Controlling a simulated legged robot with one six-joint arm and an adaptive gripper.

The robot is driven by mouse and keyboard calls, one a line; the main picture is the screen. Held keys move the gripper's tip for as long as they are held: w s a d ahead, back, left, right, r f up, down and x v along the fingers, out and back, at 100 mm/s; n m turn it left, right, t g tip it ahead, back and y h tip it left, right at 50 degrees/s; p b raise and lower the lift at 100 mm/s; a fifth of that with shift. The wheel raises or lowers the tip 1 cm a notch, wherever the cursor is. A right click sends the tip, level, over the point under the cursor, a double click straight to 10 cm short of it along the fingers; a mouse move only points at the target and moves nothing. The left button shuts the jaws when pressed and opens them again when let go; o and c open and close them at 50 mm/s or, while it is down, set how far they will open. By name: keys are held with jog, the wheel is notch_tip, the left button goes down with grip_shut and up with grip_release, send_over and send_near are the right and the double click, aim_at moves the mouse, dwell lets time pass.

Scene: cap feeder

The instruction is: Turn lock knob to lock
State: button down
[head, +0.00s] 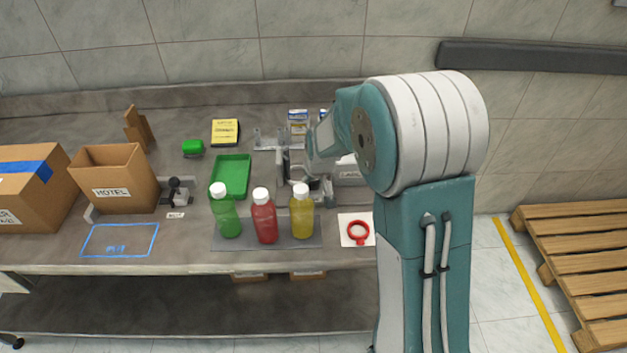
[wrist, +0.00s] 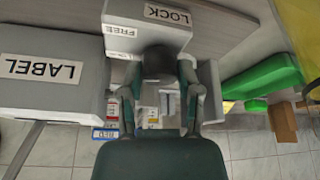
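The dark lock knob (wrist: 157,62) is on the front of a light grey housing (wrist: 150,34) in the wrist view. The housing carries a LOCK label (wrist: 167,15) and a FREE label (wrist: 122,32). My gripper (wrist: 159,72) has its two fingers on either side of the knob. I cannot tell whether the fingers touch it. The knob's pointing direction is not clear. In the head view my arm hides the knob and most of my gripper (head: 318,172).
A grey box marked LABEL (wrist: 48,82) stands close on the left in the wrist view. A green tray (head: 231,176), green, red and yellow bottles (head: 264,220) and a red ring (head: 358,232) are on the bench.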

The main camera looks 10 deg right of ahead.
jog(key=shift+f, duration=0.1)
jog(key=shift+s+n+y, duration=0.1)
jog(key=shift+n+y, duration=0.5)
jog(key=shift+n, duration=1)
jog(key=shift+c, duration=1.5)
grip_release()
jog(key=shift+f, duration=0.1)
